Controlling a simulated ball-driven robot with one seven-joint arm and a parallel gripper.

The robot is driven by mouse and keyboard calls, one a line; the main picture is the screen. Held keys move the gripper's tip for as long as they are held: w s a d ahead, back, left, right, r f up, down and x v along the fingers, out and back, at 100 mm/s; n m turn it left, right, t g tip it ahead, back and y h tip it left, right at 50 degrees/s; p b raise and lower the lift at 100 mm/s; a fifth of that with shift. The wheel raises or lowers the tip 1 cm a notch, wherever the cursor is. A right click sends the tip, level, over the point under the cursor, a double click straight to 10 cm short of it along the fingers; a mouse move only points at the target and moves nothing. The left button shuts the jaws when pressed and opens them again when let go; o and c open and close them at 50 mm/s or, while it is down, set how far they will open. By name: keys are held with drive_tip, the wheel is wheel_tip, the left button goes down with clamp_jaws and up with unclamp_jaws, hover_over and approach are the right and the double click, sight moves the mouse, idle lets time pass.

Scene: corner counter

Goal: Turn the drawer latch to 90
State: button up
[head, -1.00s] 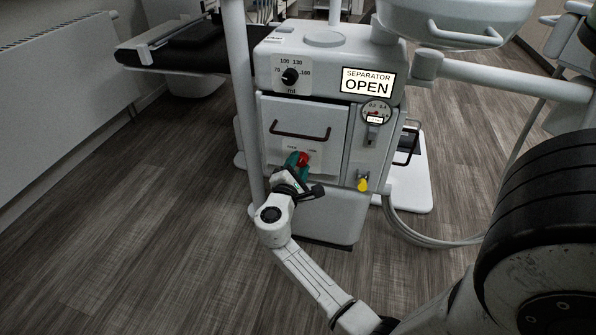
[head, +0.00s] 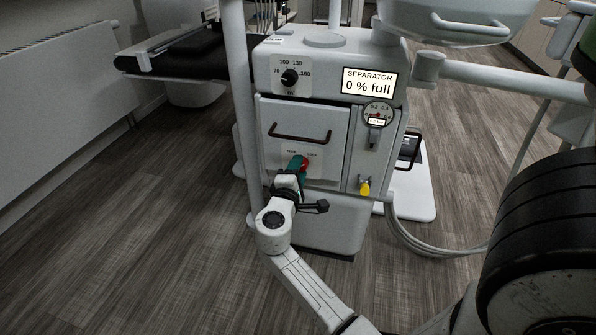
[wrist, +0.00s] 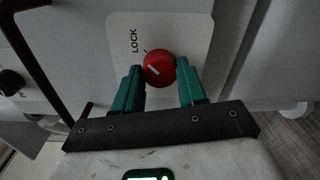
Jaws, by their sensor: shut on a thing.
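The drawer latch is a red round knob (head: 304,162) on a white label plate on the front of a grey-white cabinet drawer (head: 290,116). It also shows in the wrist view (wrist: 159,67), with a short white pointer line and the word LOCK beside it. My gripper (head: 298,164) has its green fingers on the knob. In the wrist view, my gripper (wrist: 155,72) has one finger on each side of the knob, shut on it. Part of the label is hidden behind the fingers in the head view.
A dark bar handle (head: 300,135) is above the latch. The separator display (head: 369,82) reads 0 % full. A dial (head: 290,77), a gauge (head: 377,113) and a yellow-tipped valve (head: 364,187) sit on the cabinet. A pale vertical pole (head: 243,100) stands close left of the drawer.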

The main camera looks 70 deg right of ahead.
drive_tip(key=o, duration=1.1)
drive_tip(key=shift+c, duration=0.2)
drive_tip(key=a+p, duration=0.3)
drive_tip(key=a, duration=0.7)
drive_tip(key=shift+s+a+r, duration=0.2)
drive_tip(key=shift+s+a, duration=0.2)
drive_tip(key=shift+s, duration=0.05)
